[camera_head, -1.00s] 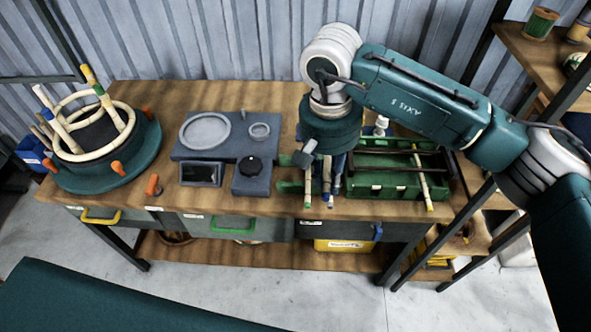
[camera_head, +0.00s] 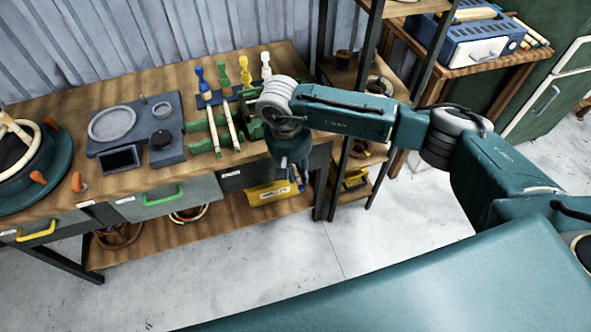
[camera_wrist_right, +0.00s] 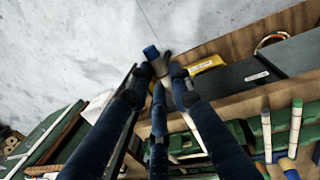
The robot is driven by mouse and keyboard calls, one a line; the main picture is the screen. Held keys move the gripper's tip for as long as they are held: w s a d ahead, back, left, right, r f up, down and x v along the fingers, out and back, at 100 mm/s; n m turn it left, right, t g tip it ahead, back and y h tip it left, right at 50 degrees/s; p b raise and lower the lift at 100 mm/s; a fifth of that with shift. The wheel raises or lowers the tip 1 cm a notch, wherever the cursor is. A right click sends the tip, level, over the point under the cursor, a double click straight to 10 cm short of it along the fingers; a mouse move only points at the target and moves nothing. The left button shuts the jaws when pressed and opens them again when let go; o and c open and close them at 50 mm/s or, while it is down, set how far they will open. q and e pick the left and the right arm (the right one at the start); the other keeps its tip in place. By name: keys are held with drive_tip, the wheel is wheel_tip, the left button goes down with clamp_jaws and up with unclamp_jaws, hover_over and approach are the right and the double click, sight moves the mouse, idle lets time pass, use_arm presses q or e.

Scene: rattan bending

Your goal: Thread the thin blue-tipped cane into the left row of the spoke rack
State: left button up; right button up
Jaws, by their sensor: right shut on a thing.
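My right gripper (camera_head: 297,180) is past the front edge of the workbench at its right end. In the right wrist view its dark fingers (camera_wrist_right: 160,75) are shut on a thin cane with a blue tip (camera_wrist_right: 151,52). The fingers hide most of the cane's length. The green spoke rack (camera_head: 198,126) stands on the bench to the left of the gripper, with pale canes (camera_head: 213,125) in it. Canes with green ends (camera_wrist_right: 296,115) also show at the right of the right wrist view. My left gripper is not in view.
A grey device (camera_head: 130,150) stands left of the rack. Blue, green, yellow and white pieces (camera_head: 245,72) stand behind it. A yellow box (camera_head: 268,192) is on the lower shelf. Open shelves (camera_head: 350,70) rise at the right. The floor in front is clear.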

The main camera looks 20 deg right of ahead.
drive_tip(key=shift+s+f+b, duration=0.15)
drive_tip(key=shift+f+b, duration=0.15)
drive_tip(key=shift+f, duration=0.55)
drive_tip(key=shift+w+f+b, duration=0.25)
drive_tip(key=shift+f+b, duration=0.8)
drive_tip(key=shift+f, duration=0.15)
drive_tip(key=shift+w+f+b, duration=0.3)
drive_tip(key=shift+f+b, duration=0.15)
drive_tip(key=shift+b, duration=0.15)
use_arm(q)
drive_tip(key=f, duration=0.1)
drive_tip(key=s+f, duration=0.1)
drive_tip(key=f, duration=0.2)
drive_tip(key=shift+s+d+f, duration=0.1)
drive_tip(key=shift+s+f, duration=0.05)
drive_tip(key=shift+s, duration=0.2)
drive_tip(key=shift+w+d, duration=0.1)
use_arm(e)
drive_tip(key=shift+w+f+b, duration=0.1)
drive_tip(key=shift+w+b, duration=0.4)
drive_tip(key=shift+b, duration=0.35)
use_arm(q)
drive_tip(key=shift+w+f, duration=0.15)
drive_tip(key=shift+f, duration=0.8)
use_arm(e)
drive_tip(key=shift+w+a, duration=0.1)
drive_tip(key=shift+w, duration=0.15)
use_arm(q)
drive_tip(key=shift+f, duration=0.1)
